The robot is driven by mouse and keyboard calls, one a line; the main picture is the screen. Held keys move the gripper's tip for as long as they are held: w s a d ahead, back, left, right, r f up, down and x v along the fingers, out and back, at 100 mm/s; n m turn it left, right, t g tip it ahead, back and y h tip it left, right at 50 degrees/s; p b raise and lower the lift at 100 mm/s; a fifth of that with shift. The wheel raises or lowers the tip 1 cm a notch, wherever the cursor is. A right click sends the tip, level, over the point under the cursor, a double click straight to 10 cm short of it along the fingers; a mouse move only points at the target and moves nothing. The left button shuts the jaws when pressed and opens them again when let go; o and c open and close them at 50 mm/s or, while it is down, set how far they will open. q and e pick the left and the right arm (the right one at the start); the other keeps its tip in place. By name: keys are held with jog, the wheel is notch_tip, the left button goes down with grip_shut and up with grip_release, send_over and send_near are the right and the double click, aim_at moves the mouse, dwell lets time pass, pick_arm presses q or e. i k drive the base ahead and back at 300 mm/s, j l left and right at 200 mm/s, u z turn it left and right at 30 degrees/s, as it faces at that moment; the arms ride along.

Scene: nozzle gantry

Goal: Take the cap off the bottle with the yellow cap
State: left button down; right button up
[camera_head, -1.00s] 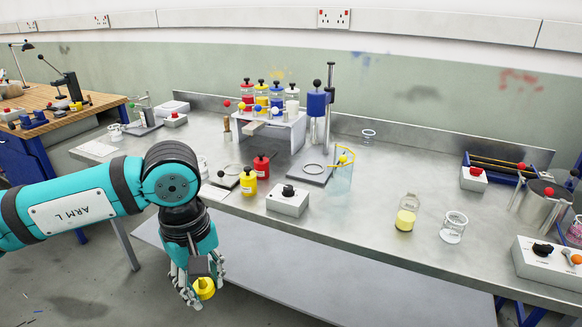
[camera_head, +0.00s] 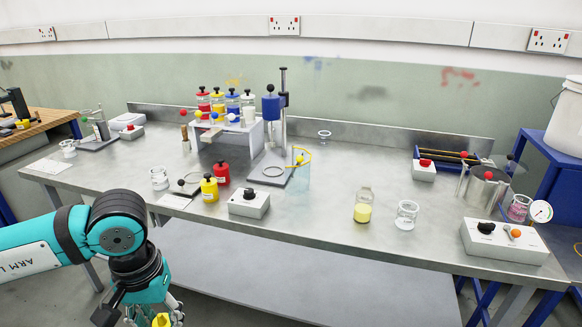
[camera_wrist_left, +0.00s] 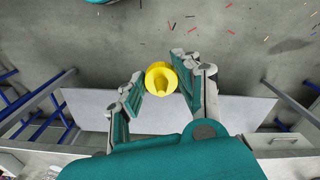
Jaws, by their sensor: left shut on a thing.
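My left gripper (camera_head: 155,311) hangs at the bottom left of the head view, in front of the bench and below its top. It is shut on a yellow cap (camera_head: 161,320), cut off by the picture's lower edge. In the left wrist view the cap (camera_wrist_left: 161,79) sits between the fingers, over the floor and a low shelf, with no bottle under it. A clear bottle (camera_head: 364,202) with pale yellow contents stands upright on the bench, right of centre. No cap shows on its neck. My right gripper is not in view.
A glass beaker (camera_head: 406,215) stands right of the bottle. A grey box with a black knob (camera_head: 249,203), red and yellow bottles and a clear beaker with a yellow rim (camera_head: 301,172) stand to its left. The bench front (camera_head: 330,222) around the bottle is clear.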

aim_at(365, 199)
jog(key=i+l+z, duration=0.1)
jog(key=i+z, duration=0.2)
jog(key=z, duration=0.2)
jog(key=i+j+z, duration=0.1)
jog(key=i+z, duration=0.35)
jog(key=i+j+z, duration=0.1)
jog(key=i, duration=0.3)
jog(key=i+j+z, duration=0.1)
jog(key=i+j, duration=0.2)
jog(key=i, duration=0.1)
